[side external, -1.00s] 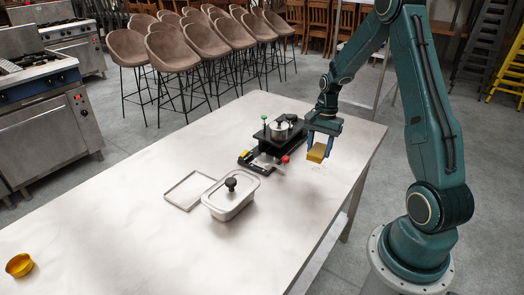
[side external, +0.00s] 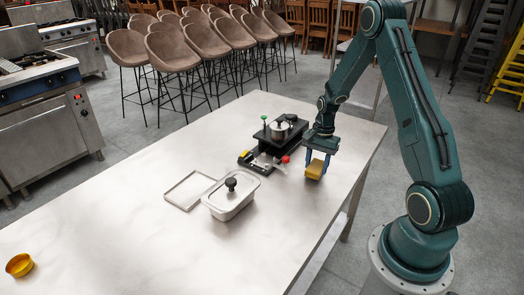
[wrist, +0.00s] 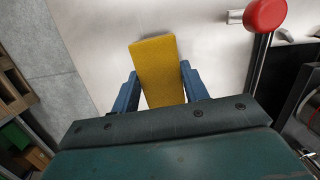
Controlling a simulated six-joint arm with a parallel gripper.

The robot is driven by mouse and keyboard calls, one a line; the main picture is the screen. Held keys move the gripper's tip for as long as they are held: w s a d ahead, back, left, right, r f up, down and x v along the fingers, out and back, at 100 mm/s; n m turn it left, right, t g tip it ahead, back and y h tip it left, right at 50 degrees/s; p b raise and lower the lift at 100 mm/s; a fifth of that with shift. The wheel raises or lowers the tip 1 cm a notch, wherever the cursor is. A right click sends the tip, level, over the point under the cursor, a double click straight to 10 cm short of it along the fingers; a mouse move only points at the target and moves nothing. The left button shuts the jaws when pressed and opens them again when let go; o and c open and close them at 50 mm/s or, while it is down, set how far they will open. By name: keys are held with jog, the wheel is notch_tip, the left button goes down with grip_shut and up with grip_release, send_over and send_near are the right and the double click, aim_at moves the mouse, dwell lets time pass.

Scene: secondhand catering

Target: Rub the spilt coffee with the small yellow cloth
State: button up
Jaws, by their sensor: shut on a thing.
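My gripper (side external: 319,162) is shut on the small yellow cloth (side external: 314,171), a folded block near the table's right edge. The cloth is low over the steel table (side external: 115,232); I cannot tell for sure whether it touches the top. In the wrist view the cloth (wrist: 158,68) sticks out between the two blue fingers of my gripper (wrist: 158,92). I cannot make out any spilt coffee in either current view; the cloth and gripper may hide it.
A black machine with a red knob (side external: 286,159) stands just left of my gripper; the red knob (wrist: 265,14) is close in the wrist view.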

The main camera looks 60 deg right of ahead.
jog(key=shift+d+f, duration=0.8)
jog(key=shift+f, duration=0.05)
jog(key=shift+c, duration=0.4)
jog(key=shift+d, duration=4.5)
jog(key=shift+a, duration=5.3)
jog(key=shift+r, duration=4.1)
